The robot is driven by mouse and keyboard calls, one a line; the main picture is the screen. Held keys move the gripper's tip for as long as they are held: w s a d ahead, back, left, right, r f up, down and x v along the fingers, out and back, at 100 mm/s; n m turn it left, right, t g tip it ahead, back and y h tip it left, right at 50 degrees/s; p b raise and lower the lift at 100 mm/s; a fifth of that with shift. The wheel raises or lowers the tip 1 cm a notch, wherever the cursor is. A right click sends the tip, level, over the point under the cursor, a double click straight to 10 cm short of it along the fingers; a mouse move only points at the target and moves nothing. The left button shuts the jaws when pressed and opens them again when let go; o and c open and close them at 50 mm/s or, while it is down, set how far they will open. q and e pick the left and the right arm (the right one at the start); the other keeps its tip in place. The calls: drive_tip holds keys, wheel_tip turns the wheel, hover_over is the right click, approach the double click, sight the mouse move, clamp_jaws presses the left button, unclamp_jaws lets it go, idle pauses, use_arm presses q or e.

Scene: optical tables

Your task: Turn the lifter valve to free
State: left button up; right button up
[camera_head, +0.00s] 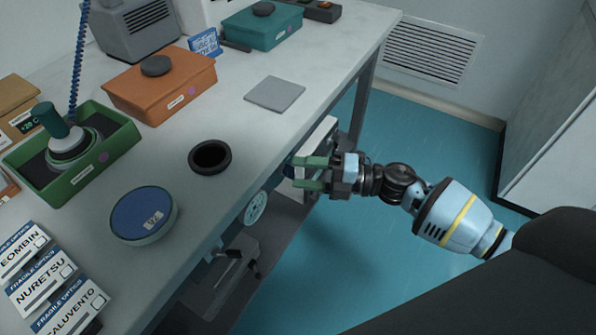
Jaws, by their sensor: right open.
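My right gripper (297,172) reaches in from the right, just beyond the table's edge and below its top. Its two green fingers are apart, pointing left. A small dark blue knob (289,171) shows at the fingertips, partly between them; I cannot tell whether they touch it. It may be the lifter valve, but no label or setting can be read. A pale round disc with holes (256,208) sits under the table edge, lower left of the gripper. A dark lever (228,254) shows lower down. My left gripper is out of view.
The white table (225,225) carries a blue-lidded round tin (144,215), a black ring (210,157), an orange box (162,90), a green tray (110,150), a grey plate (274,94) and several label cards. Open blue floor (400,255) lies to the right.

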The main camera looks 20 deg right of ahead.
drive_tip(key=v, duration=0.6)
idle(0.4)
